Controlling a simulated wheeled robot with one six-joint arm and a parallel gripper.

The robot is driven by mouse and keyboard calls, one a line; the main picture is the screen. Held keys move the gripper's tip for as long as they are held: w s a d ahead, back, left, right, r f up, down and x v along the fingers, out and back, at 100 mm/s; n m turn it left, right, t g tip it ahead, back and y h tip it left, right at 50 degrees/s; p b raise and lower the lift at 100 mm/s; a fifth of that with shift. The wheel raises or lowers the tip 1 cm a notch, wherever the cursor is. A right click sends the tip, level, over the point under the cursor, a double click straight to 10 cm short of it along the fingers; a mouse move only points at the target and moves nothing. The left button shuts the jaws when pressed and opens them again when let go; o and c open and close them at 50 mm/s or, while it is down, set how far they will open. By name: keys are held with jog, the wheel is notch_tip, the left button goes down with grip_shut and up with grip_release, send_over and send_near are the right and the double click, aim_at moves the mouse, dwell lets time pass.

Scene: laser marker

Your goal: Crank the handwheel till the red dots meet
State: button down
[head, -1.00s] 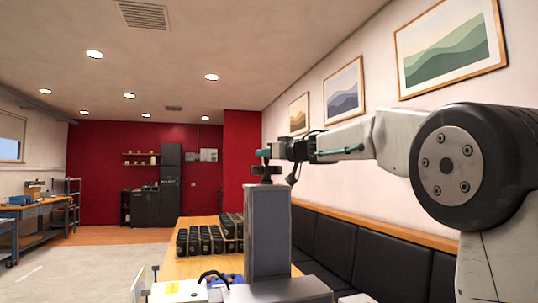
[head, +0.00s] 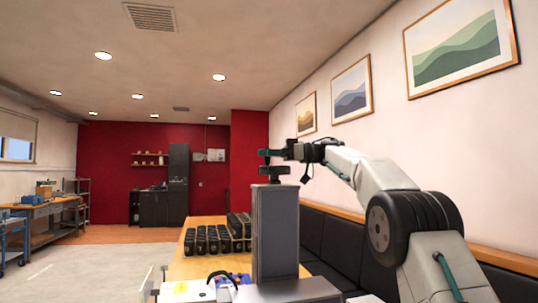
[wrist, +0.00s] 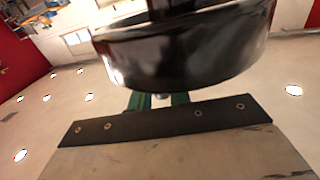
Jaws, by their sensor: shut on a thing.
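The handwheel (head: 275,170) is a dark disc on top of the laser marker's grey column (head: 275,232) in the head view. In the wrist view the handwheel (wrist: 185,52) is a large glossy black rim, close up. My gripper (head: 266,154) is at the handwheel's top, at the level of its crank handle. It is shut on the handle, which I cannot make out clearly. In the wrist view the green fingers of my gripper (wrist: 160,101) are partly hidden behind the rim. The red dots are not visible in either view.
A black padded bench (head: 330,245) runs along the right wall. A workbench (head: 40,212) is at the far left, with clear floor before it.

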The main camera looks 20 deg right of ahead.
jog(key=shift+s+a+r+n+g, duration=0.1)
jog(key=shift+a+n+g, duration=0.05)
jog(key=shift+n+g, duration=0.5)
jog(key=shift+g, duration=0.45)
jog(key=c, duration=1.4)
grip_release()
jog(key=shift+s+a, duration=0.1)
jog(key=shift+o, duration=0.2)
jog(key=d, duration=0.7)
jog(key=shift+s+d, duration=0.4)
